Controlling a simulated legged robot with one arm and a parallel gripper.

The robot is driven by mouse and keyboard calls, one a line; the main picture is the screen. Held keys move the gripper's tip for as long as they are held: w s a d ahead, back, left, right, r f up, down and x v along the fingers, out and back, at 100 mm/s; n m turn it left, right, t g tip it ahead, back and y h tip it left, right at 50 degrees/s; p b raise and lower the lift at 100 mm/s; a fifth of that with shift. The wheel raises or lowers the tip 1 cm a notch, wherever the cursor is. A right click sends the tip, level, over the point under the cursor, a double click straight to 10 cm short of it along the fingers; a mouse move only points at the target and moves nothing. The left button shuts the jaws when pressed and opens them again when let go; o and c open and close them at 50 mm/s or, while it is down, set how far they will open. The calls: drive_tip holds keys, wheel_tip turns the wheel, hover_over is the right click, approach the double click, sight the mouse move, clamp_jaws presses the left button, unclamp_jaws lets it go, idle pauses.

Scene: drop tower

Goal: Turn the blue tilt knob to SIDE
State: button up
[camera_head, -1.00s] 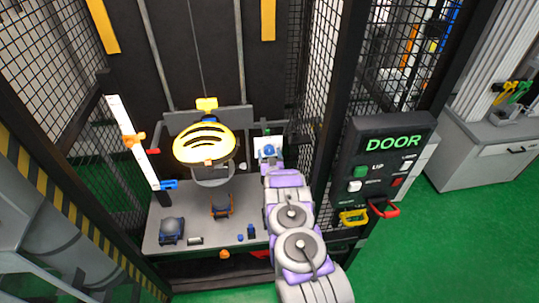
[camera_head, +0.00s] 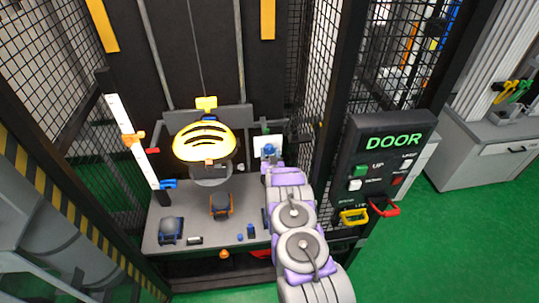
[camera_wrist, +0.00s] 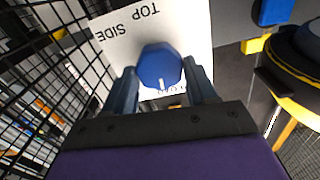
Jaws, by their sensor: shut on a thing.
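The blue tilt knob (camera_wrist: 160,66) stands on a white label plate (camera_wrist: 198,18), which carries the words TOP and SIDE upside down in the wrist view. A white pointer line on the knob faces the bottom of that view, away from both words. A third label below the knob is mostly hidden by my gripper. My gripper (camera_wrist: 160,74) is shut on the knob, one finger on each side. In the head view the knob (camera_head: 269,150) shows small on its plate (camera_head: 278,140), just beyond the end of my arm.
A yellow helmet (camera_head: 205,141) hangs left of the knob, above a grey table (camera_head: 190,195) with dark helmet-like pieces. Black mesh (camera_head: 308,75) and a DOOR control panel (camera_head: 385,165) stand to the right. Green floor is clear at the right.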

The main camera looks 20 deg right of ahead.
drive_tip(key=m+b, duration=0.2)
drive_tip(key=m, duration=0.1)
drive_tip(key=shift+d+f, duration=0.1)
drive_tip(key=shift+f, duration=0.05)
drive_tip(key=m+b, duration=0.1)
drive_tip(key=m, duration=0.2)
drive_tip(key=shift+m, duration=0.4)
drive_tip(key=m+b, duration=0.1)
drive_tip(key=m, duration=0.2)
drive_tip(key=shift+s+d+m+b, duration=0.1)
drive_tip(key=shift+m+b, duration=0.2)
drive_tip(key=m, duration=0.4)
drive_tip(key=shift+f+m+b, duration=0.15)
drive_tip(key=shift+m+b, duration=0.15)
drive_tip(key=shift+b, duration=0.1)
drive_tip(key=m, duration=0.6)
drive_tip(key=shift+f+b, duration=0.2)
drive_tip(key=shift+b, duration=0.2)
drive_tip(key=m, duration=0.5)
drive_tip(key=shift+s+f, duration=0.1)
drive_tip(key=shift+f, duration=0.05)
drive_tip(key=shift+f+m, duration=0.1)
drive_tip(key=shift+m, duration=0.3)
